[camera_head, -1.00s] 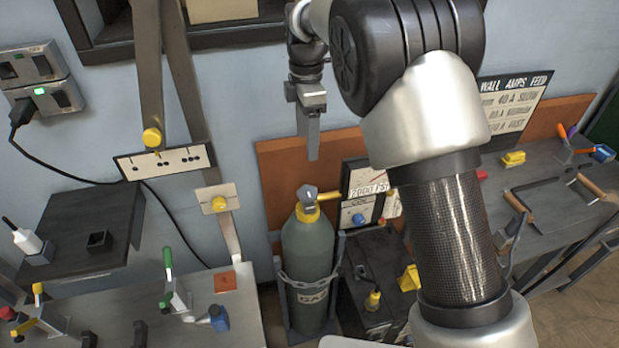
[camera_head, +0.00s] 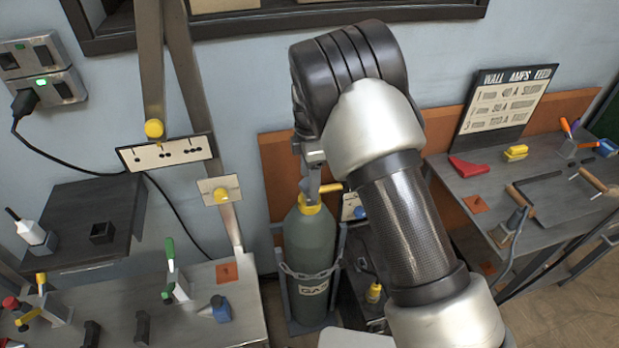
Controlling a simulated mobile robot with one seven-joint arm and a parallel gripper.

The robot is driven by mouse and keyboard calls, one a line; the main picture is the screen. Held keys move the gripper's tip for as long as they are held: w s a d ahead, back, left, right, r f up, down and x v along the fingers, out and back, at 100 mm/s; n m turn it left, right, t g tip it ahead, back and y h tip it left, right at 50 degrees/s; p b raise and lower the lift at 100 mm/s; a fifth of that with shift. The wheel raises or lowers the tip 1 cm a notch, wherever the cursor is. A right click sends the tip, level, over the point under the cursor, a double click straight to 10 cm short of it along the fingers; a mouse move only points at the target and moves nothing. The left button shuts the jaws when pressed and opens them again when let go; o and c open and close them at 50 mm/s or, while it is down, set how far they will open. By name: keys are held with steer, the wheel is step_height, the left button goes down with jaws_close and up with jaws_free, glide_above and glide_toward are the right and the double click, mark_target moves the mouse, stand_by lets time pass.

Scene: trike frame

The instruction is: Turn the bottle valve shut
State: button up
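The grey-green gas bottle (camera_head: 309,245) stands upright in a dark stand with a chain around it. Its valve (camera_head: 309,194) on top has a yellow collar and a yellow lever (camera_head: 331,188) pointing right. My gripper (camera_head: 312,182) is directly over the valve, pointing down, with its fingers at or very near the valve top.
The gauge panel (camera_head: 352,207) right of the bottle is mostly hidden by my arm. A left bench (camera_head: 190,325) holds clamps and a blue block. A right bench (camera_head: 470,188) holds tools and a yellow block. An orange board (camera_head: 277,170) stands behind the bottle.

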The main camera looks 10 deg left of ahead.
steer(key=shift+c, duration=0.4)
steer(key=c, duration=1)
steer(key=shift+o, duration=0.2)
